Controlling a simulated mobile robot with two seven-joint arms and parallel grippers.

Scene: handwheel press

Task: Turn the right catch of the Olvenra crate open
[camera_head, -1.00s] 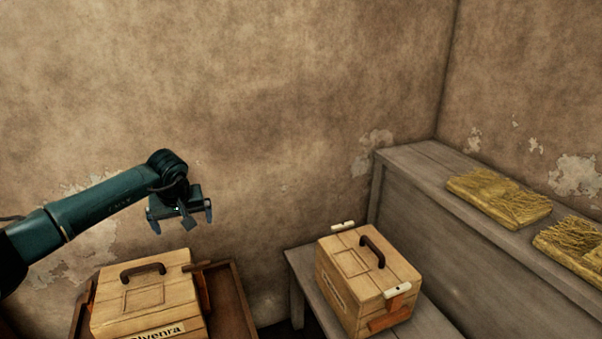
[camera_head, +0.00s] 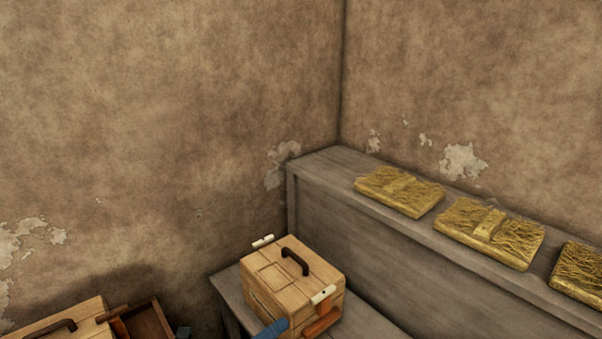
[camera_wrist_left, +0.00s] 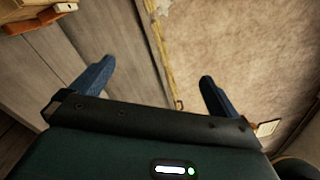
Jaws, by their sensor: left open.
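The Olvenra crate (camera_head: 75,318), pale wood with a dark handle (camera_head: 45,329), is cut off at the bottom left of the head view; its label is out of frame now. A brown catch (camera_head: 112,313) lies at its right top edge; how far it is turned is not clear. My left gripper (camera_wrist_left: 156,70) is open and empty, with two blue fingers apart in the left wrist view. In the head view a blue finger (camera_head: 270,329) shows at the bottom edge, right of the Olvenra crate, and overlaps the other crate's lower front. My right gripper is out of view.
Another wooden crate (camera_head: 278,277) with white catches (camera_head: 323,294) stands on a grey bench (camera_head: 375,319). A brown tray (camera_head: 150,318) is beside the Olvenra crate. Yellow fibrous slabs (camera_head: 400,190) lie on the grey ledge along the right wall.

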